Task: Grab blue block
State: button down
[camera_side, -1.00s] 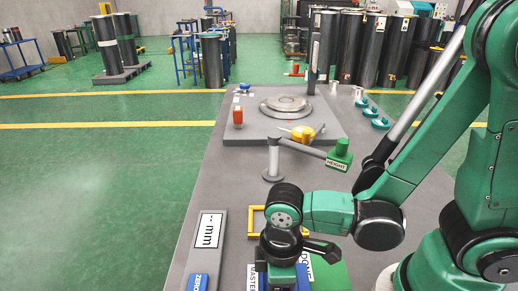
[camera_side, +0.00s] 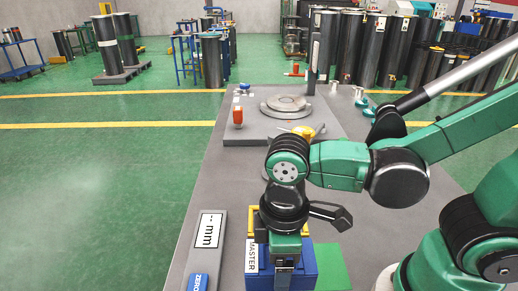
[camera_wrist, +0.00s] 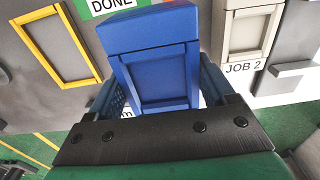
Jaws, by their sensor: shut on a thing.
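The blue block (camera_side: 307,262) is at the front of the grey table in the side view, partly hidden behind my gripper (camera_side: 285,268). In the wrist view the blue block (camera_wrist: 150,70) fills the middle, with a recessed panel on its face. My gripper (camera_wrist: 160,92) has its two blue-grey fingers on either side of the block, shut on it. The block's underside is hidden, so its clearance from the table cannot be told.
A yellow frame (camera_wrist: 58,45) and a grey block by the "JOB 2" label (camera_wrist: 248,30) flank the blue block. A "MASTER" label (camera_side: 252,256) and a green area (camera_side: 331,268) are close by. A round turntable (camera_side: 286,104) stands farther back.

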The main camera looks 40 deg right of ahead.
notch_tip(320, 180, up, 14)
jog(key=shift+f, duration=0.2)
dwell(0.6)
